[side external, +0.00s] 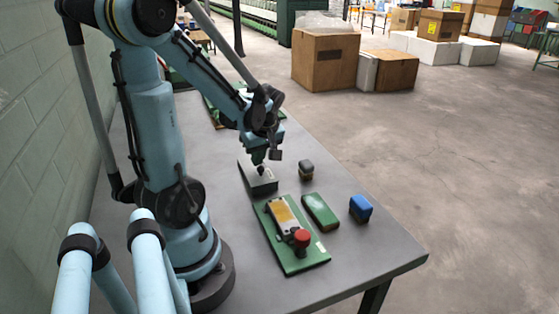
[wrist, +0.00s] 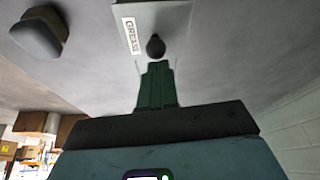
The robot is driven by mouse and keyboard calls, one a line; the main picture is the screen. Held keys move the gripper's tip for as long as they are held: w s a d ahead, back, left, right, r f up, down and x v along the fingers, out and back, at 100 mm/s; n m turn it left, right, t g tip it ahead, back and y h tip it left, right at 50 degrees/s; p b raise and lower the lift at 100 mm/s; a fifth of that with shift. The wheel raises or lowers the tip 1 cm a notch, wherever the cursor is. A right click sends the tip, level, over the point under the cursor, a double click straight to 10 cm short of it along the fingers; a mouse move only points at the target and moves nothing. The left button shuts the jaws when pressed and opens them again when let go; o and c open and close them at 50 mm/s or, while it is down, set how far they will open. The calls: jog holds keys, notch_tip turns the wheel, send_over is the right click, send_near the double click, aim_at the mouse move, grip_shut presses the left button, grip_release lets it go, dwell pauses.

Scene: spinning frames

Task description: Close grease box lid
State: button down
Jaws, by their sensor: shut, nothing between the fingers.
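The grease box (side external: 262,187) sits on the grey table, a low green box with a grey lid (side external: 251,172) on top. In the wrist view the grey lid (wrist: 182,22) carries a white GREASE label (wrist: 131,36) and a dark round knob (wrist: 155,46). My gripper (side external: 259,160) is just above the lid, close to the knob. In the wrist view its green fingers (wrist: 156,68) are together and empty, with their tips just short of the knob. I cannot tell whether they touch it, nor whether the lid sits fully flat.
A grey-and-black block (side external: 306,170) stands right of the box. A green board (side external: 304,263) with a red knob (side external: 302,238), a green case (side external: 320,211) and a blue block (side external: 360,208) lie nearer the front. The table's right edge strip (side external: 350,178) is clear.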

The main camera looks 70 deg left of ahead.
jog(key=a, duration=0.1)
jog(key=a+r, duration=0.1)
jog(key=a, duration=0.1)
jog(key=shift+s+a+r, duration=0.25)
jog(key=shift+s+r, duration=0.05)
jog(key=shift+r, duration=0.1)
jog(key=v, duration=0.8)
jog(key=w+d+m+t+h, duration=0.2)
jog(key=w+d+m+t, duration=0.1)
jog(key=d+m, duration=0.7)
jog(key=w+d+f+m+t+h, duration=0.1)
jog(key=w+d+m+t, duration=0.3)
jog(key=d+m, duration=0.5)
jog(key=w+d+h, duration=0.1)
jog(key=d, duration=0.4)
jog(key=shift+d+m+t, duration=0.2)
jog(key=shift+m+t, duration=0.1)
jog(key=shift+m, duration=0.1)
jog(key=shift+f, duration=0.15)
